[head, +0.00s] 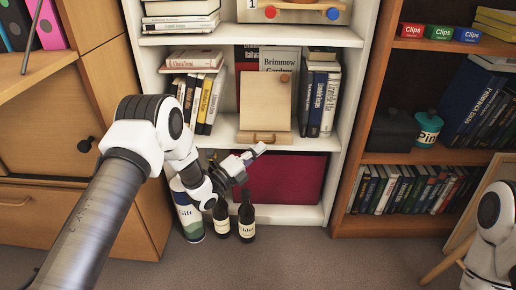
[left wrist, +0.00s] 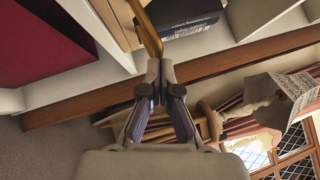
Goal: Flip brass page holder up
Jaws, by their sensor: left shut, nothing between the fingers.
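The brass page holder (head: 264,138) is a thin bar low across the front ledge of a wooden book stand (head: 266,100) on the middle shelf. My left gripper (head: 256,151) is shut and empty, just below and in front of the holder. In the left wrist view, a brass bar (left wrist: 146,30) runs down to the tips of the shut fingers (left wrist: 161,66). I cannot tell whether they touch. My right gripper is out of view.
Books (head: 204,104) stand left of the stand, and more books (head: 325,103) on its right. A red box (head: 285,178) fills the shelf below. Two dark bottles (head: 246,218) and a white canister (head: 188,212) stand on the floor under my left arm.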

